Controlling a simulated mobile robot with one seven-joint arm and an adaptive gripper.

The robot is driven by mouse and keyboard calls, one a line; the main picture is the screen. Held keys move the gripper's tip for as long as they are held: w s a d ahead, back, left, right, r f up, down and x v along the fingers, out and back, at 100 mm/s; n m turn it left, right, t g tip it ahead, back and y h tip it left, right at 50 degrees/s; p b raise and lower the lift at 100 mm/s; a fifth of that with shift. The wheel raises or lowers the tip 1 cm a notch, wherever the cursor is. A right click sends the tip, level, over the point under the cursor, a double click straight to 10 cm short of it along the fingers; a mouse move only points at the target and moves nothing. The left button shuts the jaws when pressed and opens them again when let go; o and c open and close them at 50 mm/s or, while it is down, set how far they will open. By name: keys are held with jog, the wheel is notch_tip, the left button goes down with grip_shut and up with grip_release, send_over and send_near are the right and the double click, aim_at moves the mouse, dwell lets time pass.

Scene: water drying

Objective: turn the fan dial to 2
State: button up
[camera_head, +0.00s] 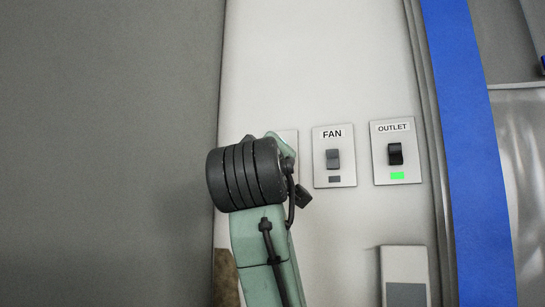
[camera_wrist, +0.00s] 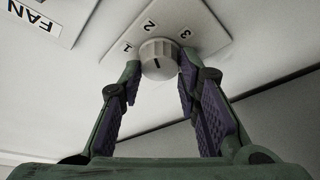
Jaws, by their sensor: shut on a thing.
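The fan dial (camera_wrist: 159,54) is a round light-grey knob on a pale plate (camera_wrist: 207,36) marked 1, 2 and 3, in the upper middle of the wrist view. A short dark line shows on its face; I cannot tell for sure which number it points to. My gripper (camera_wrist: 158,65) is shut on the dial, with one green and purple finger on each side. In the head view my arm hides the dial and most of its plate; only the plate's upper right edge (camera_head: 290,139) shows.
The FAN switch (camera_head: 333,159) is just right of the dial plate on the white wall. The OUTLET switch (camera_head: 395,154), with a lit green light, is further right. A pale box (camera_head: 404,260) is at the lower right. A blue strip (camera_head: 464,140) runs beyond the panel.

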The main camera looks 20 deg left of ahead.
jog(key=shift+n, duration=0.3)
jog(key=o, duration=1.1)
jog(key=shift+o, duration=0.2)
jog(key=v, duration=1.2)
jog(key=shift+s+d, duration=0.1)
